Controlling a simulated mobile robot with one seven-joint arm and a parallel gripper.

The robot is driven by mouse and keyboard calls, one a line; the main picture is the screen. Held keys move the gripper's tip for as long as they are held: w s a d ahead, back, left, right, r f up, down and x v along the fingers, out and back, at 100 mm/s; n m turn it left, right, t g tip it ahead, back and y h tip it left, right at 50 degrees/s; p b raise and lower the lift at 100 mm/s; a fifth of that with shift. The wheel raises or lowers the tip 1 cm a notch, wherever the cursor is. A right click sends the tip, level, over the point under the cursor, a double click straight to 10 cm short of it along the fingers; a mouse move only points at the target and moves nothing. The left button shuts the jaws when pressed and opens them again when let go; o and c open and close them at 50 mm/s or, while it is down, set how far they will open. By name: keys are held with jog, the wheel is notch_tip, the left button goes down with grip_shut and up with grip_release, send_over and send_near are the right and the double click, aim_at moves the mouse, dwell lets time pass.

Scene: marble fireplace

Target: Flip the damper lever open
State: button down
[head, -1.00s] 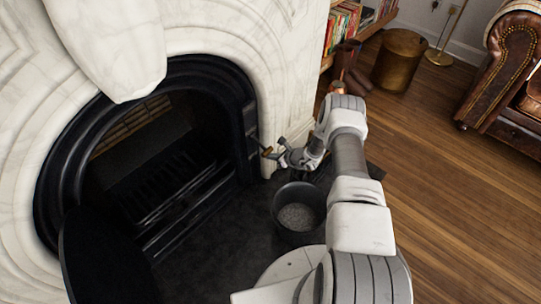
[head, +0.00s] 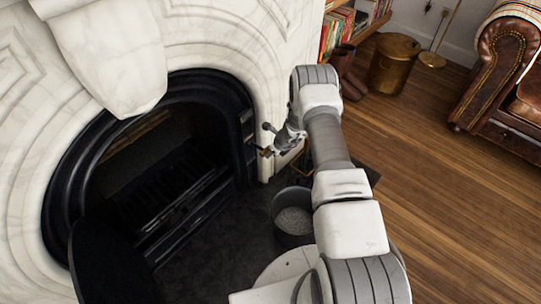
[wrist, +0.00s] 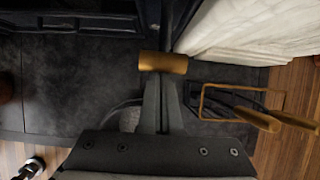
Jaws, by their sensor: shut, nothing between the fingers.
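The damper lever shows as a short brass cylinder handle (wrist: 163,63) at the top middle of the wrist view, with a dark bar running up from it beside the black iron surround. In the head view the brass handle (head: 266,152) is small, at the right edge of the fireplace opening. My gripper (wrist: 161,92) is shut and empty, its fingers lying just below the handle in the wrist view; I cannot tell whether they touch it. In the head view my gripper (head: 277,146) is right beside the handle, partly hidden by my wrist.
A dark bucket (head: 292,216) stands on the hearth below my arm. A brass-handled tool stand (wrist: 240,92) is to the right in the wrist view. White marble (head: 270,60) frames the fireplace. Wooden floor (head: 440,190) is open to the right.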

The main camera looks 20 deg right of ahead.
aim_at(262, 149)
jog(key=shift+w+a+r+g+h, duration=0.15)
jog(key=shift+w+a+r+g, duration=0.15)
jog(key=shift+r, duration=0.2)
jog(key=shift+w+a+r+g+h, duration=0.15)
jog(key=shift+w+a+r+g, duration=0.1)
jog(key=shift+r, duration=0.2)
jog(key=shift+w+a+r+p, duration=0.15)
jog(key=shift+w+r, duration=0.1)
jog(key=shift+r, duration=0.4)
jog(key=shift+w+a+r+p, duration=0.1)
jog(key=shift+w+r+p, duration=0.1)
jog(key=shift+r, duration=0.4)
notch_tip(262, 149, down, 4)
jog(key=s+d+b, duration=0.2)
jog(key=s+b, duration=0.1)
notch_tip(262, 149, up, 10)
jog(key=s+p, duration=0.1)
jog(key=p, duration=0.2)
jog(key=shift+s+d+p, duration=0.2)
jog(key=shift+d+p, duration=0.1)
jog(key=shift+d, duration=0.15)
jog(key=shift+r, duration=0.1)
